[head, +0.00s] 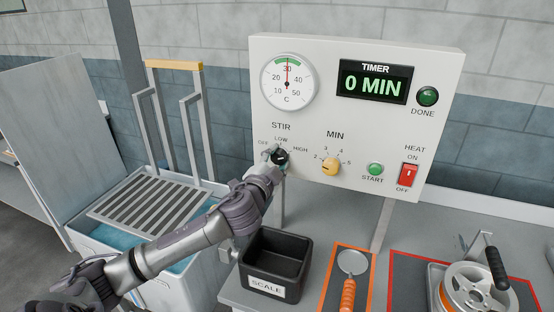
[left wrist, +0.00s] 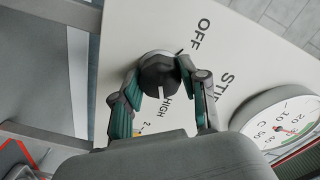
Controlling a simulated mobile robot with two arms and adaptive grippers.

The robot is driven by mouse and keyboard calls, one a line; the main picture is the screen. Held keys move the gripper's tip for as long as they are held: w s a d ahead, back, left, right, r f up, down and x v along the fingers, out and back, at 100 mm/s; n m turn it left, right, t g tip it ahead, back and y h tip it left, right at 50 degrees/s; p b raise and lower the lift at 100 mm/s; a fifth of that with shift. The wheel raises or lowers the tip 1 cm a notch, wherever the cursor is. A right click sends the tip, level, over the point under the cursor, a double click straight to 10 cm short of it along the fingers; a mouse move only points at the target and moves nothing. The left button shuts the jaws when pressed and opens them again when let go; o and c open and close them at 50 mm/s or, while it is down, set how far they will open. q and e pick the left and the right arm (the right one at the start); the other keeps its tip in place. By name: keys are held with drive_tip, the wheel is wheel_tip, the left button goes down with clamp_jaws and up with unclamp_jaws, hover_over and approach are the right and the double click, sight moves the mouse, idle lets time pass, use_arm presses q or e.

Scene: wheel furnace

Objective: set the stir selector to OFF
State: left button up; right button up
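The stir selector (head: 280,157) is a black round knob under the STIR label on the white panel, with OFF at its left, LOW above and HIGH at its right. In the left wrist view the knob (left wrist: 158,74) shows a white pointer line directed toward the HIGH label. My left gripper (head: 274,161) is at the knob; its two teal-padded fingers (left wrist: 158,76) sit on either side and appear closed on it. LOW is hidden in the wrist view. My right gripper is not in view.
The panel (head: 370,130) also carries a dial gauge (head: 288,82), a timer reading 0 MIN (head: 373,84), a yellow MIN knob (head: 331,167), a green START button (head: 375,169) and a red HEAT switch (head: 407,174). Below are a black SCALE bin (head: 266,284) and a grated tank (head: 150,210).

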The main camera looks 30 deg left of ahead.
use_arm(q)
drive_tip(key=shift+c, duration=1)
